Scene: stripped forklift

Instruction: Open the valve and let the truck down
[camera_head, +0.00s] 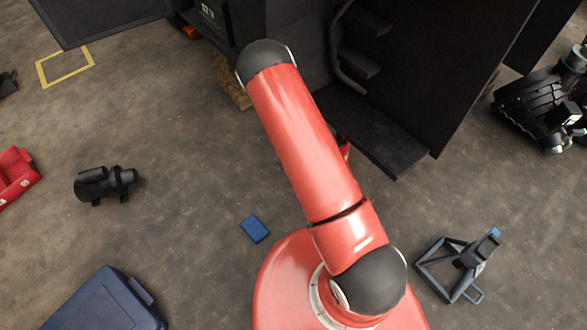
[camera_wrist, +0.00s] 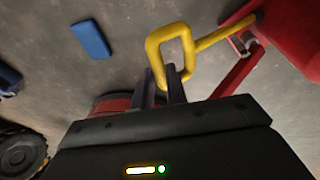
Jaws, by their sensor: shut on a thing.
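The truck, a dark stripped forklift body (camera_head: 400,85), stands at the top of the head view. In the wrist view a yellow looped handle (camera_wrist: 154,48) runs by a yellow rod to a red body (camera_wrist: 295,35) at upper right, which looks like a jack with the valve. My gripper (camera_wrist: 168,78) is shut on the lower end of the yellow loop, its dark fingers on either side of it. In the head view my red arm hides the gripper and handle. I cannot tell how far the valve is turned.
A blue block (camera_head: 254,229) lies on the floor left of my base, also in the wrist view (camera_wrist: 92,38). A black motor-like part (camera_head: 105,184), a blue case (camera_head: 110,303) and a grey stand (camera_head: 460,264) lie around. Floor between them is clear.

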